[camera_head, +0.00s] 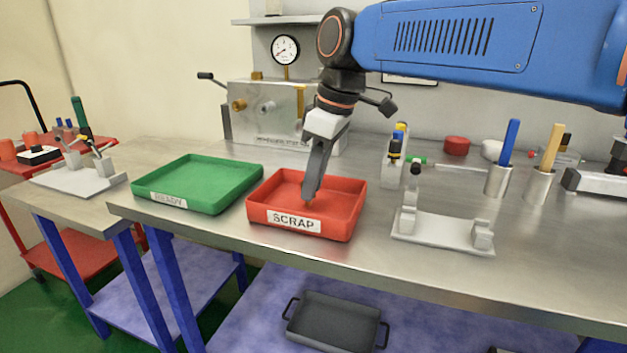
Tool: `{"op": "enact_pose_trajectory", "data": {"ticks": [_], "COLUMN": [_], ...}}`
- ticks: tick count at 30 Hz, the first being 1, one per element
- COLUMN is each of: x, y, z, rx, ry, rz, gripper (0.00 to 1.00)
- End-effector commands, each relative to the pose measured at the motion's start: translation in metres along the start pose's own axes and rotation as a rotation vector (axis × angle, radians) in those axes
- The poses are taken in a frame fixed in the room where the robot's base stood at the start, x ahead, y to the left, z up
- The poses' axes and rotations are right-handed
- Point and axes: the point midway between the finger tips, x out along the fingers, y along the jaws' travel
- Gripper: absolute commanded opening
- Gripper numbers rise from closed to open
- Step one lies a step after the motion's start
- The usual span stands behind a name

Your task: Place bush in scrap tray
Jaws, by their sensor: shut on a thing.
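The red scrap tray (347,225) stands on the metal bench and has a white SCRAP label on its front wall. My gripper (309,203) points down into this tray, with its fingertips below the rim level in the picture. It is shut on a small orange-brown thing at the fingertips, which looks like the bush (309,204). The bush is tiny and mostly hidden by the fingers. I cannot tell whether it touches the tray floor.
A green READY tray (212,205) stands left of the scrap tray. A pale metal fixture (443,233) stands to the right. Behind are a test box with a gauge (285,50) and cups holding blue (511,140) and tan handles. Bare bench lies in front.

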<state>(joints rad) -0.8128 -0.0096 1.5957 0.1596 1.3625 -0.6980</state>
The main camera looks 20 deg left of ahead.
Motion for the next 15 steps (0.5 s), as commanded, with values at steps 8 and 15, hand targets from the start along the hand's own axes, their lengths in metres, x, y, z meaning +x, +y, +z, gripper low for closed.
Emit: {"op": "enact_pose_trajectory", "data": {"ticks": [8, 15], "x": [0.0024, 0.0019], "y": [0.0001, 0.0002], "z": [0.0005, 0.0003], "rx": [0.000, 0.000], "ry": [0.000, 0.000], "rz": [0.000, 0.000], "gripper": [0.00, 0.40]}}
